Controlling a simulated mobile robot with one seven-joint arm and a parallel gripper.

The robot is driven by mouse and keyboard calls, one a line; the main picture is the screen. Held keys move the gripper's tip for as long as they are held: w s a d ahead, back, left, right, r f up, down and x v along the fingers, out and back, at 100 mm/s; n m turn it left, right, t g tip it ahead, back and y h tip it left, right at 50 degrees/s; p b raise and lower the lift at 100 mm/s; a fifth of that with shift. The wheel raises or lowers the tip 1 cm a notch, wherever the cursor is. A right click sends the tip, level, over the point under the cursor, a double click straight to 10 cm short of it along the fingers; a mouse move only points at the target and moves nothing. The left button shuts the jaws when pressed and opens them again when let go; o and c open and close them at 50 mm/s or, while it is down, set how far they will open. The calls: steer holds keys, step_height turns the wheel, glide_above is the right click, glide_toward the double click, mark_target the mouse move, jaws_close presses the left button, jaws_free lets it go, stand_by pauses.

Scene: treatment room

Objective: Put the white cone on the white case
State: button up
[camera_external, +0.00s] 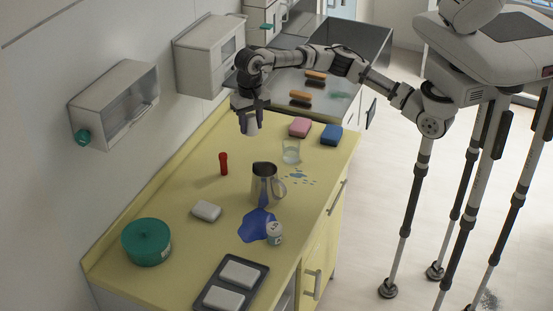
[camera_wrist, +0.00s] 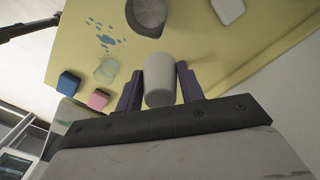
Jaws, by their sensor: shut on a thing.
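My gripper (camera_external: 249,108) is shut on the white cone (camera_external: 250,127), holding it in the air above the back part of the yellow counter. In the wrist view the white cone (camera_wrist: 159,80) sits between the two fingers of my gripper (camera_wrist: 160,84), which touch its sides. The white case (camera_external: 206,211), a small rounded block, lies on the counter at the left of the metal pitcher. It also shows in the wrist view (camera_wrist: 228,8), cut by the top edge. Its top is bare, and the cone is well apart from it.
The metal pitcher (camera_external: 264,187) and a red bottle (camera_external: 224,164) stand near the case. A glass (camera_external: 291,152), a pink sponge (camera_external: 300,127) and a blue sponge (camera_external: 331,134) are at the right. A green tub (camera_external: 146,242), a white jar (camera_external: 274,233) and a dark tray (camera_external: 259,272) are in front.

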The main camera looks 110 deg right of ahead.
steer(key=w+a+f, duration=0.2)
steer(key=w+f, duration=0.1)
steer(key=w, duration=0.6)
steer(key=m, duration=0.2)
glide_above(215, 210)
step_height(215, 210, down, 9)
step_height(215, 210, down, 8)
steer(key=shift+w+p, duration=0.15)
steer(key=shift+p, duration=1)
steer(key=o, duration=0.9)
steer(key=shift+f, duration=0.15)
steer(key=shift+o, duration=0.2)
